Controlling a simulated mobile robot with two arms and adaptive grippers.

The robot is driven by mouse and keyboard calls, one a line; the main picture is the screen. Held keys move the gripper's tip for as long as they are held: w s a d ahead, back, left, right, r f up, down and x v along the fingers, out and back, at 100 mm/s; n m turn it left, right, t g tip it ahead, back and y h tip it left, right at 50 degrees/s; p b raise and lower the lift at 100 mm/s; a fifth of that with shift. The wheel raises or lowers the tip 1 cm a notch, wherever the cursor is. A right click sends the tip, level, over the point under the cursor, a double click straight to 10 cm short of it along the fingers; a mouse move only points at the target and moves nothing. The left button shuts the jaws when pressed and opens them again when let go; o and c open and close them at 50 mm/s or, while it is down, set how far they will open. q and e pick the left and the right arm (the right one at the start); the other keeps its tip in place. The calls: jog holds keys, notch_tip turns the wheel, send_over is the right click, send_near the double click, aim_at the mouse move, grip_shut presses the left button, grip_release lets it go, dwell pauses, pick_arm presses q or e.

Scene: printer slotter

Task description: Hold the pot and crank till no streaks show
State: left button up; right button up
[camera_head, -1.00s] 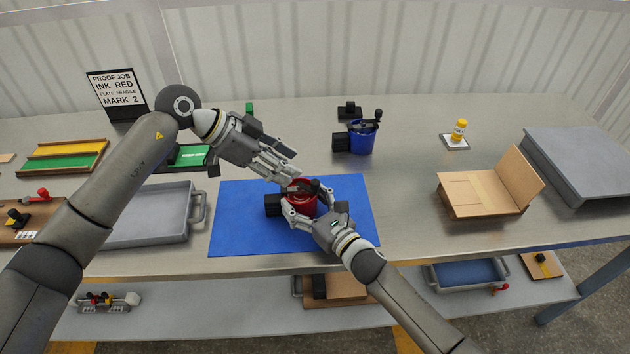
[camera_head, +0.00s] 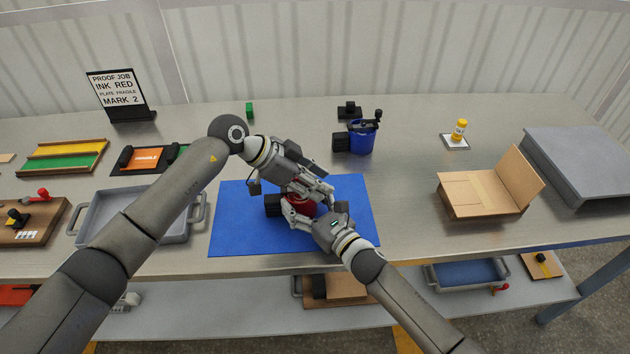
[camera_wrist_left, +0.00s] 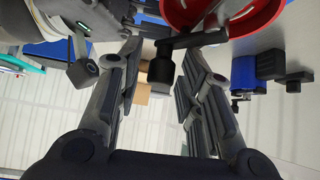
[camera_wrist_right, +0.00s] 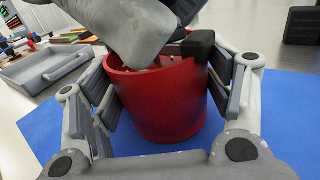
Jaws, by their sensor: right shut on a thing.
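The red pot (camera_head: 299,208) stands on the blue mat (camera_head: 235,232), mostly hidden by my grippers in the head view. My right gripper (camera_wrist_right: 165,110) is shut around its sides; the red wall shows between the fingers in the right wrist view. My left gripper (camera_wrist_left: 160,72) is above the pot, its fingers apart. In the left wrist view a black crank knob (camera_wrist_left: 161,71) on a dark arm lies between those fingers, with gaps at both sides. The pot's open rim (camera_wrist_left: 270,22) is at the top there.
A blue pot (camera_head: 361,140) with a black crank stands behind the mat. A grey tray (camera_head: 93,242) is left of the mat. A sign (camera_head: 115,92) stands at back left.

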pick_arm(q)
grip_shut()
jog(key=shift+a+f, duration=0.1)
jog(key=m+g, duration=0.1)
jog(key=a+m+g, duration=0.1)
jog(key=m, duration=0.1)
jog(key=s+m+g, duration=0.1)
jog(key=m+g, duration=0.1)
jog(key=shift+s+a+y, duration=0.1)
jog(key=shift+a+y, duration=0.2)
jog(key=shift+y, duration=0.1)
jog(key=shift+s+a+f+m+g+y, duration=0.1)
jog(key=shift+a+m+g+y, duration=0.25)
jog(key=shift+m+g, duration=0.45)
jog(key=shift+s+a+m+g+y, duration=0.1)
jog(key=shift+a+m+g+y, duration=0.25)
jog(key=shift+m, duration=0.85)
jog(key=shift+a, duration=0.15)
jog(key=shift+o, duration=1.4)
grip_release()
jog(key=shift+g, duration=0.25)
